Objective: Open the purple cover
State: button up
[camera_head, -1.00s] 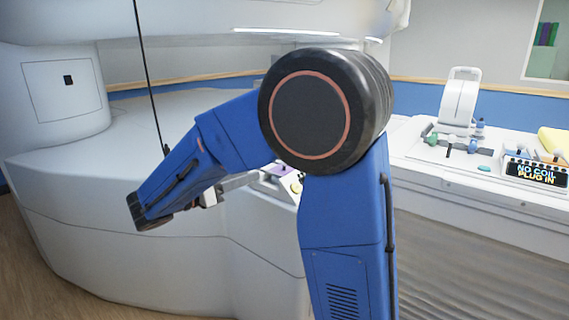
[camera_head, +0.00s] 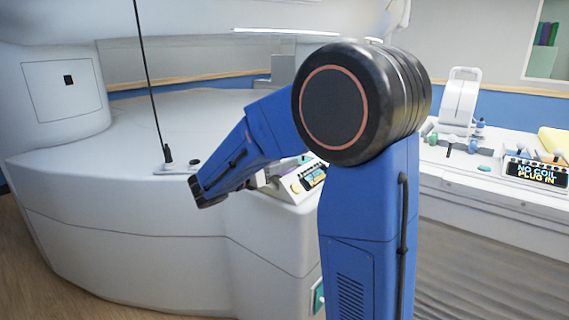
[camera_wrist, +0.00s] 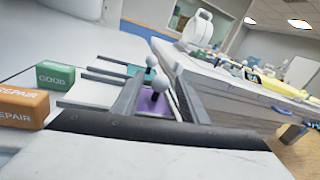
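The purple cover (camera_wrist: 154,103) shows in the wrist view as a small purple patch between the fingers of my gripper (camera_wrist: 155,78). A dark lever with a white ball knob (camera_wrist: 160,82) stands in front of part of it. My gripper is open, with one finger on each side of the purple patch in the picture. I cannot tell whether the fingers touch it. In the head view my blue arm reaches over the white magnet housing (camera_head: 110,185), and the arm hides the cover and the fingertips.
A small lit display (camera_head: 314,176) is beside my arm. A white patient table (camera_head: 465,185) with a NO COIL PLUG IN screen (camera_head: 536,173) is at right.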

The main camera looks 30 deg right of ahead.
jog(key=shift+d, duration=0.4)
grip_shut()
jog(key=shift+w+a, duration=0.4)
jog(key=shift+w, duration=0.65)
jog(key=shift+w+a, duration=0.35)
jog(key=shift+w, duration=0.75)
jog(key=shift+w+a, duration=0.4)
jog(key=shift+w, duration=0.65)
grip_release()
jog(key=s+a, duration=0.2)
jog(key=a, duration=1.5)
jog(key=shift+s, duration=0.35)
